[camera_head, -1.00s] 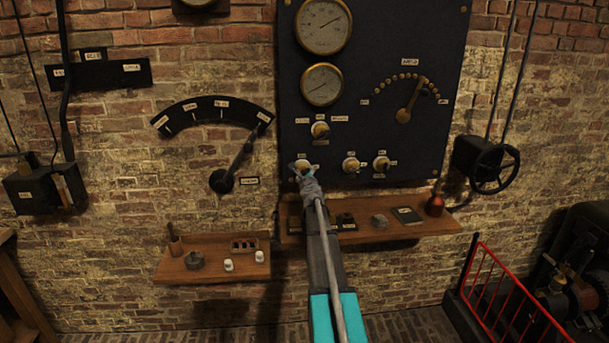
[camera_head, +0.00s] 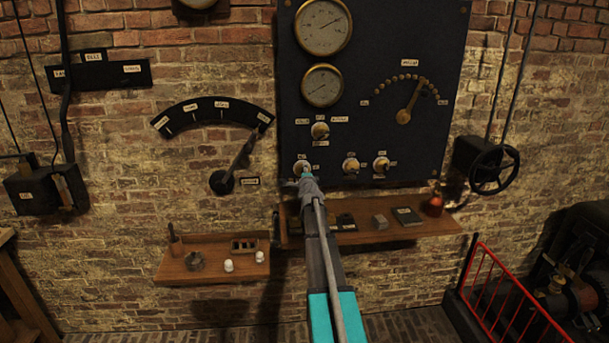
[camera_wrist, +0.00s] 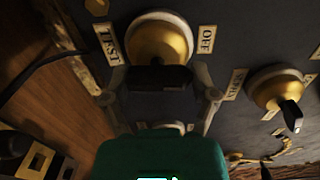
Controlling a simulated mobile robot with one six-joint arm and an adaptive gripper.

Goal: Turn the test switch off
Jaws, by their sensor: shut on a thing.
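The test switch (camera_wrist: 160,42) is a round brass knob with a dark lever (camera_wrist: 158,78), on the dark panel. In the wrist view, a TEST label (camera_wrist: 110,45) is at its left and an OFF label (camera_wrist: 207,39) at its right. My gripper (camera_wrist: 161,88) is shut on the lever, with a finger at each side of it. In the head view the switch (camera_head: 302,165) is at the panel's lower left, and my gripper (camera_head: 307,181) partly covers it. I cannot tell exactly which label the lever points to.
A second brass switch (camera_wrist: 274,88) is close at the right in the wrist view. Below the panel, a wooden shelf (camera_head: 375,235) holds small items and a red bottle (camera_head: 435,206). A lower shelf (camera_head: 212,273) is at the left. A large lever (camera_head: 238,158) is on the wall.

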